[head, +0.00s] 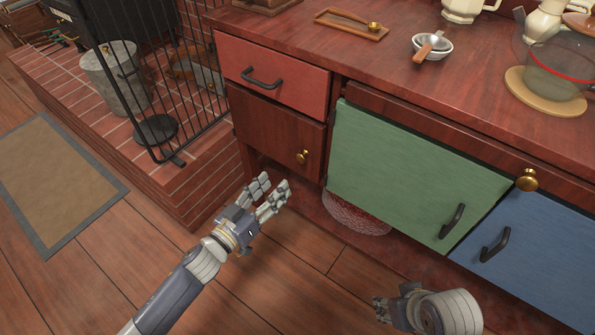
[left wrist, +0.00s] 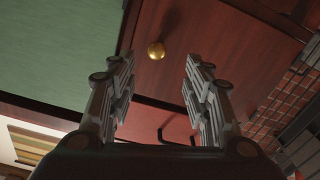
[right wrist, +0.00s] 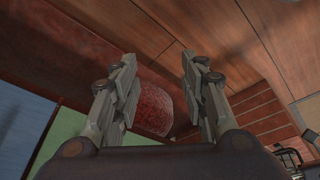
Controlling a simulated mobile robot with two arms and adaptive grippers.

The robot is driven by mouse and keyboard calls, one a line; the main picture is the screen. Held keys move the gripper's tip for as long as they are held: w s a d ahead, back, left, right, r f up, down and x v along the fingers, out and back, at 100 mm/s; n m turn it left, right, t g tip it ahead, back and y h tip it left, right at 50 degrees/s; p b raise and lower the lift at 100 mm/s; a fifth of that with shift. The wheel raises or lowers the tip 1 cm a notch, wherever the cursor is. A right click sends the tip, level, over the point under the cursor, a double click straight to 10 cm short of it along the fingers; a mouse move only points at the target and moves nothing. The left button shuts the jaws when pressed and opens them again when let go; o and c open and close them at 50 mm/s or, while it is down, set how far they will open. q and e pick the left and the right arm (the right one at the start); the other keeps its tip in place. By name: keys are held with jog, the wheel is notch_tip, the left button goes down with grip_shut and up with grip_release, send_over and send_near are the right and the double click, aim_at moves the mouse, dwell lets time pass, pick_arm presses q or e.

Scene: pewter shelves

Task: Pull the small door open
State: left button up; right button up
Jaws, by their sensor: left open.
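The small door (head: 272,128) is a dark red-brown wooden panel under a red drawer, and it looks closed. Its round brass knob (head: 302,156) sits near its lower right corner. In the left wrist view the knob (left wrist: 156,50) shows ahead, in line with the space between the fingers. My left gripper (head: 272,184) is open and empty, in front of and below the door, apart from the knob. My right gripper (head: 382,308) is low in front of the green door; the right wrist view shows its fingers spread with nothing held.
The red drawer (head: 272,77) has a black handle. A green door (head: 405,175) and a blue door (head: 535,255) are to the right. A red round object (head: 355,215) lies below the green door. A brick hearth (head: 180,185) with a black fence (head: 160,75) stands left. Wooden floor is clear in front.

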aim_at(299, 160)
pick_arm(q)
jog(key=x, duration=0.3)
jog(key=b+x, duration=0.1)
jog(key=x, duration=0.2)
jog(key=b+x, duration=0.1)
jog(key=x, duration=0.3)
jog(key=shift+s+d+r, duration=0.1)
jog(key=shift+d+r, duration=0.05)
jog(key=shift+r, duration=0.15)
jog(key=shift+w+d, duration=0.3)
jog(key=shift+w, duration=0.1)
pick_arm(e)
jog(key=w+a+r+t, duration=0.1)
jog(key=w+r+t, duration=0.1)
jog(key=w, duration=0.3)
jog(key=w+a+r+t+y, duration=0.1)
jog(key=w+a+r+t, duration=0.1)
jog(key=w, duration=0.4)
jog(key=shift+a+r+t+y, duration=0.3)
jog(key=shift+r+t, duration=0.2)
jog(key=shift+t, duration=0.5)
pick_arm(q)
jog(key=shift+c, duration=0.3)
grip_shut()
